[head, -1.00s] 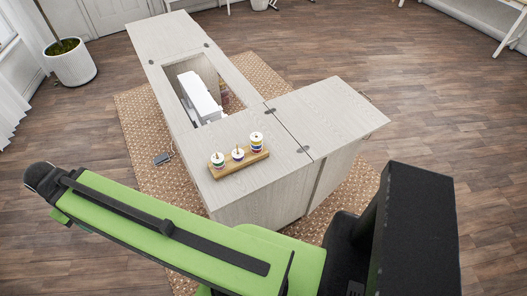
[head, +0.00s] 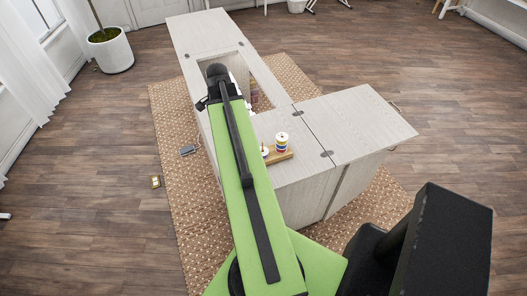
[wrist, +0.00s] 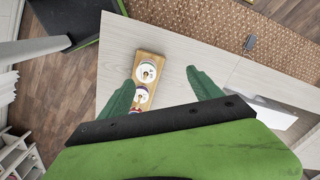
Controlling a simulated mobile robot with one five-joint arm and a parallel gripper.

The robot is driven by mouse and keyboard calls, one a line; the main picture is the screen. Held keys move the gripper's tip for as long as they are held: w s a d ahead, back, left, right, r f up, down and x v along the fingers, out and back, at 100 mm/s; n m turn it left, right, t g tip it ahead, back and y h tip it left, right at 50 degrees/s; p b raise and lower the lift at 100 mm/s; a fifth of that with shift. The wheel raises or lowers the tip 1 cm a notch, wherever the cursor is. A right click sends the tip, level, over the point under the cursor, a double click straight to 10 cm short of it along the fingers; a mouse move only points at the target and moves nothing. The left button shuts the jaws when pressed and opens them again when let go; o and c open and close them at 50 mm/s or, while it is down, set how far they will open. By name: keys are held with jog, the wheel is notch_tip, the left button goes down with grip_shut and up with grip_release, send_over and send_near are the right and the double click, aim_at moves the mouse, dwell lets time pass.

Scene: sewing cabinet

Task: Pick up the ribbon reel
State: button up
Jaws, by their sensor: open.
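Reels stand on pegs of a wooden holder (head: 283,157) on the cabinet's near top. The right stack (head: 282,138) has a white top with coloured bands below; a lower reel (head: 265,152) is partly covered by my arm. The wrist view shows the holder (wrist: 151,56) with a white-topped reel (wrist: 147,73) and a second reel (wrist: 141,96); its lower end is hidden by my gripper. My gripper (wrist: 160,76) is open, with green fingers either side of the reels in the picture, nothing held. My arm hides it in the head view.
The pale sewing cabinet (head: 350,125) has an open well with a white machine (wrist: 267,117), mostly hidden by my arm in the head view. A dark pedal (head: 188,150) lies on the patterned rug (head: 170,110). The right leaf is clear.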

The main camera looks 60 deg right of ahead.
aim_at(263, 149)
jog(key=s+d+m, duration=0.6)
jog(key=s+d, duration=0.4)
jog(key=f+b, duration=1.7)
jog(key=shift+s+f+b, duration=0.15)
jog(key=shift+s+b, duration=0.05)
jog(key=shift+b, duration=0.1)
jog(key=shift+r, duration=0.2)
jog(key=shift+c, duration=0.4)
jog(key=c, duration=1.3)
jog(key=shift+c, duration=0.2)
jog(key=shift+r+p, duration=0.1)
jog(key=shift+p, duration=0.2)
notch_tip(263, 149, up, 18)
jog(key=p, duration=1.8)
